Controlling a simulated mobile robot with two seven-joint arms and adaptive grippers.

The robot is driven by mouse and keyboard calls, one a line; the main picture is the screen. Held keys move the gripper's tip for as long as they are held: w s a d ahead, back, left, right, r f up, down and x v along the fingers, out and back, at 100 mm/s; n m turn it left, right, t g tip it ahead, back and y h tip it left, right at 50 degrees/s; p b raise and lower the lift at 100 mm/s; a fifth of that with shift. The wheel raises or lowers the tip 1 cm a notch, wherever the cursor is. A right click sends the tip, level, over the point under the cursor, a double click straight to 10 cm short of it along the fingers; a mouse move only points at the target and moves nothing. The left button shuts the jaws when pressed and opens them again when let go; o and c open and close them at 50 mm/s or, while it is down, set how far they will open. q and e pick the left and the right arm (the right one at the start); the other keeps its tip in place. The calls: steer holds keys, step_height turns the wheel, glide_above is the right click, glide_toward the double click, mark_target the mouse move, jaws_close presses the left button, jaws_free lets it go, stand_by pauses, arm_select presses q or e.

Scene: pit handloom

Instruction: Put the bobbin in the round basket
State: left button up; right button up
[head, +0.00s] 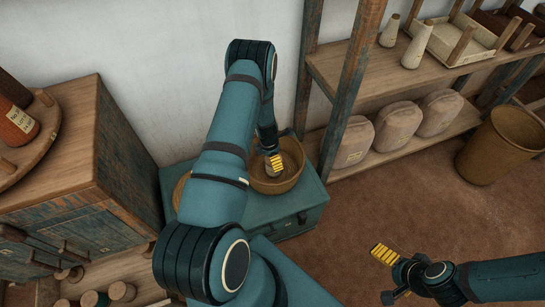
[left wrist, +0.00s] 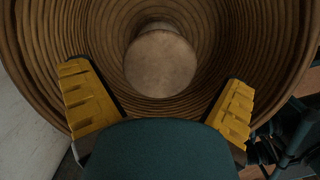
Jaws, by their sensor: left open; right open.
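The round basket (head: 290,184) is a brown ribbed bowl on a teal chest in the head view. My left gripper (head: 274,160) is over its mouth, partly hidden by the arm. In the left wrist view, my left gripper (left wrist: 156,78) is open, with nothing between its yellow fingers, and looks down into the basket (left wrist: 225,50). A pale round disc (left wrist: 160,62) shows at the bottom; I cannot tell whether it is the basket floor or a bobbin's end. My right gripper (head: 386,275) is open and empty, out over the floor.
An orange-red spool (head: 17,124) stands on a round wooden tray on the left cabinet (head: 100,160). Pale cones (head: 417,46) stand on the shelf, above grey-brown sacks (head: 398,127). A tall bin (head: 500,145) stands at right. Several small spools (head: 122,292) lie at lower left.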

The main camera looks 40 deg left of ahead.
arm_select(q)
step_height(320, 180, up, 12)
steer(key=s+r+p, duration=0.1)
steer(key=p, duration=0.2)
steer(key=s+d+r+m+h, duration=0.1)
steer(key=s+d+m, duration=0.3)
steer(key=d+m, duration=0.5)
steer(key=s+d+r+m+h, duration=0.1)
steer(key=s+d+m, duration=0.3)
steer(key=d+m, duration=0.6)
steer(key=s+d+r+m+h, duration=0.1)
steer(key=s+d+m, duration=0.3)
steer(key=d+m, duration=0.6)
steer(key=d+r, duration=0.1)
steer(key=d, duration=0.2)
steer(key=shift+s+r, duration=0.25)
steer(key=shift+s, duration=0.05)
